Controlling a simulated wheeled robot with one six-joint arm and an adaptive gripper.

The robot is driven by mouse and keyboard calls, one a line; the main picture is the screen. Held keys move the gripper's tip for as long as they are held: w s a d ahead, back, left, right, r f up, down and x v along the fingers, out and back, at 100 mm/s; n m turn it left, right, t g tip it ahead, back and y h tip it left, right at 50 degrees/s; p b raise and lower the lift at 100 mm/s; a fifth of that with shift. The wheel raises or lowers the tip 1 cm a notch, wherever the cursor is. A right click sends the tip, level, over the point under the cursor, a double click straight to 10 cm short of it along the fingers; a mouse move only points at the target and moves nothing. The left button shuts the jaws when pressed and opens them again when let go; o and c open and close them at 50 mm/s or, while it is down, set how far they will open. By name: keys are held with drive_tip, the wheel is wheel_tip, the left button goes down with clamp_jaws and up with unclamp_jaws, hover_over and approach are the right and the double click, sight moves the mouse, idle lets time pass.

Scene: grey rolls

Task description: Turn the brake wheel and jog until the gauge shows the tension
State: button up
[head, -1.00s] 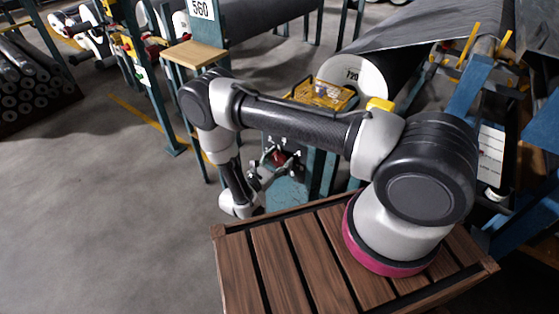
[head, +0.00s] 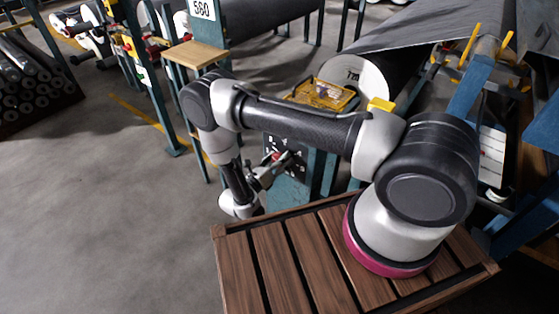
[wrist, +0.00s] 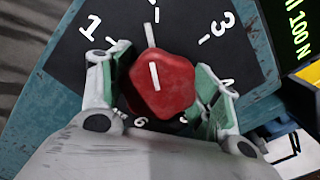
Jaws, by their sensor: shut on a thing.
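The brake wheel is a red lobed knob (wrist: 160,88) on a black dial plate (wrist: 185,22) with white numbers. Its white line points up toward a long white mark between the 1 and the 3. My gripper (wrist: 163,75) is shut on the knob, with a green-padded finger on each side. In the head view my gripper (head: 272,172) is at the front of the teal cabinet (head: 289,194), and the knob is largely hidden. A dark display (wrist: 298,30) with green characters, apparently 100 N, is cut off at the wrist view's right edge.
A yellow tray (head: 324,93) sits above the cabinet. A wooden shelf (head: 195,53) on teal posts stands to the left. The floor (head: 110,200) at left is clear.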

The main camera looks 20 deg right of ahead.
idle(0.4)
drive_tip(key=o, duration=1)
drive_tip(key=v, duration=1.2)
drive_tip(key=shift+s, duration=0.1)
